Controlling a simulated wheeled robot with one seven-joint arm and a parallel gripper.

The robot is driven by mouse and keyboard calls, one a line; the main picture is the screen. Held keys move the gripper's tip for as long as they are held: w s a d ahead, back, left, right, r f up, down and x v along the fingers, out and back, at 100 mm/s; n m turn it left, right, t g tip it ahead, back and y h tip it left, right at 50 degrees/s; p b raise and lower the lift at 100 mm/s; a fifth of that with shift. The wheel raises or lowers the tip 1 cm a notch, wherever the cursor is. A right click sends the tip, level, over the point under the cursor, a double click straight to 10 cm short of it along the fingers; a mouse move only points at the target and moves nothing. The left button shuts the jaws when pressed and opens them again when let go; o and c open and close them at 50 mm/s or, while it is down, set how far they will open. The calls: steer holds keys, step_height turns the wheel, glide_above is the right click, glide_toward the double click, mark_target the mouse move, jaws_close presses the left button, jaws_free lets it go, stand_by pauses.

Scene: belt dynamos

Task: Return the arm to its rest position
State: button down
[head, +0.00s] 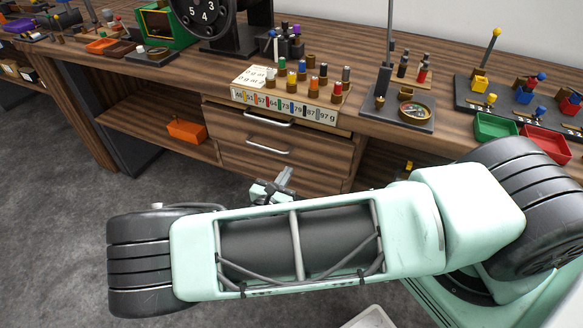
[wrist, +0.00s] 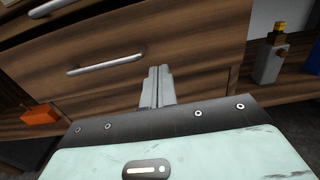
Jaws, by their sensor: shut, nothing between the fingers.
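My gripper (head: 284,178) is in front of the wooden desk's drawers in the head view, below the desktop. My pale green arm lies across the lower part of that view and hides part of the wrist. In the wrist view my gripper's fingers (wrist: 157,88) are together with nothing between them. They point at a wooden drawer front, and I cannot tell how far off it is.
Two drawers with silver handles (head: 267,146) are beside an open shelf holding an orange box (head: 187,130). On the desktop are a numbered rack of pegs (head: 290,98), a green tray (head: 494,127) and a red tray (head: 545,143). Grey floor (head: 60,220) is clear at left.

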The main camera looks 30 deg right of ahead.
steer(key=s+a+r+m+g+y+p, duration=0.1)
steer(key=s+a+r+m+g+y, duration=0.3)
steer(key=s, duration=0.3)
steer(key=s+a+r+m+g+y+p, duration=0.1)
steer(key=s+a+r+m+g, duration=0.3)
steer(key=s+r+m+g, duration=0.25)
steer(key=s+a+r+m+y+p, duration=0.1)
steer(key=s+a+r+m+y, duration=0.1)
steer(key=r, duration=0.5)
steer(key=s+a+r+m+y+p, duration=0.1)
steer(key=s+r+m+y, duration=0.1)
steer(key=s+r+y, duration=0.3)
steer(key=s+a+r+m+y+p, duration=0.1)
steer(key=s+a+r+m+y, duration=0.1)
steer(key=s+r, duration=0.3)
step_height(320, 180, up, 4)
steer(key=shift+a+f+m+y, duration=0.1)
steer(key=shift+a+m+y, duration=0.2)
steer(key=shift+m+y, duration=0.35)
